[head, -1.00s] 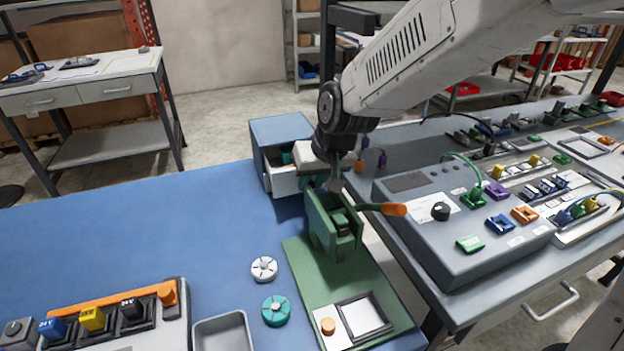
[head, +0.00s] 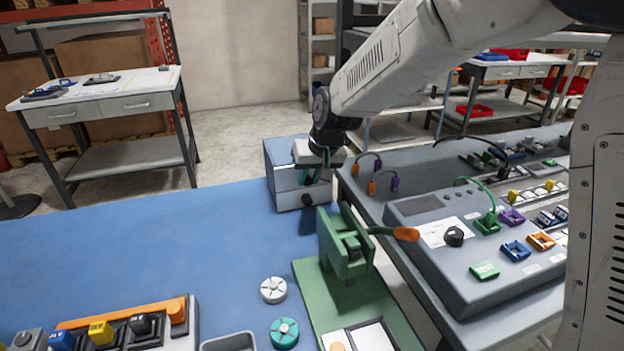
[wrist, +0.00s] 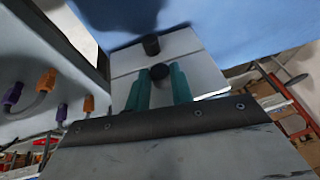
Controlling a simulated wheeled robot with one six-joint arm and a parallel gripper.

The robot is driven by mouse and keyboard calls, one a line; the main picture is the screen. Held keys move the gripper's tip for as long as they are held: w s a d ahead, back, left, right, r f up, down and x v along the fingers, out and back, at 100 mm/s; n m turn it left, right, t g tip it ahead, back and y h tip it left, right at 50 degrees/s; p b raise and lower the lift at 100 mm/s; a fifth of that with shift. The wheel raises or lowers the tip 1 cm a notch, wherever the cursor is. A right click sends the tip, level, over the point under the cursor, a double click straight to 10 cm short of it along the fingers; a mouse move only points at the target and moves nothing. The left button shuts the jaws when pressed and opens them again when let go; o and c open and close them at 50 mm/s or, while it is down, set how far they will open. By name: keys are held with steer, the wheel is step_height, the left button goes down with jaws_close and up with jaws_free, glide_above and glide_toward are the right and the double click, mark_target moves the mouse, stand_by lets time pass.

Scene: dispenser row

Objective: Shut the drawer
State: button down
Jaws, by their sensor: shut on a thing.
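The drawer unit (head: 285,150) is a small blue cabinet with pale grey drawer fronts at the far end of the blue table. The upper drawer front (wrist: 205,80) looks flush or nearly flush with the lower drawer front (wrist: 180,45); a small gap would be hard to see. My gripper (head: 306,178) is at the upper front, and its teal fingers (wrist: 159,84) are shut on the dark round upper knob (wrist: 159,72). The lower knob (head: 307,200) is free and also shows in the wrist view (wrist: 151,45). My wrist hides part of the upper front.
A green press (head: 345,243) with an orange-tipped lever stands in front of the unit. A grey console bench (head: 460,255) with plugs and cables is to the right. White (head: 273,290) and teal (head: 284,333) round knobs lie nearer.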

steer(key=shift+w+r, duration=0.15)
steer(key=c, duration=1.2)
jaws_free()
steer(key=shift+a, duration=0.1)
steer(key=v, duration=0.7)
steer(key=shift+r, duration=0.25)
steer(key=s+d+r, duration=0.4)
steer(key=s+d, duration=0.4)
steer(key=d, duration=0.1)
steer(key=s+d+m+g+h, duration=0.1)
steer(key=s+d, duration=0.4)
steer(key=s, duration=0.4)
steer(key=s+d+f+m+h, duration=0.1)
steer(key=s+d, duration=0.3)
steer(key=s, duration=0.4)
steer(key=s+d+m+g+h, duration=0.1)
steer(key=s+d, duration=0.4)
steer(key=s, duration=0.4)
steer(key=shift+s+d+g, duration=0.3)
steer(key=shift+s+d, duration=0.05)
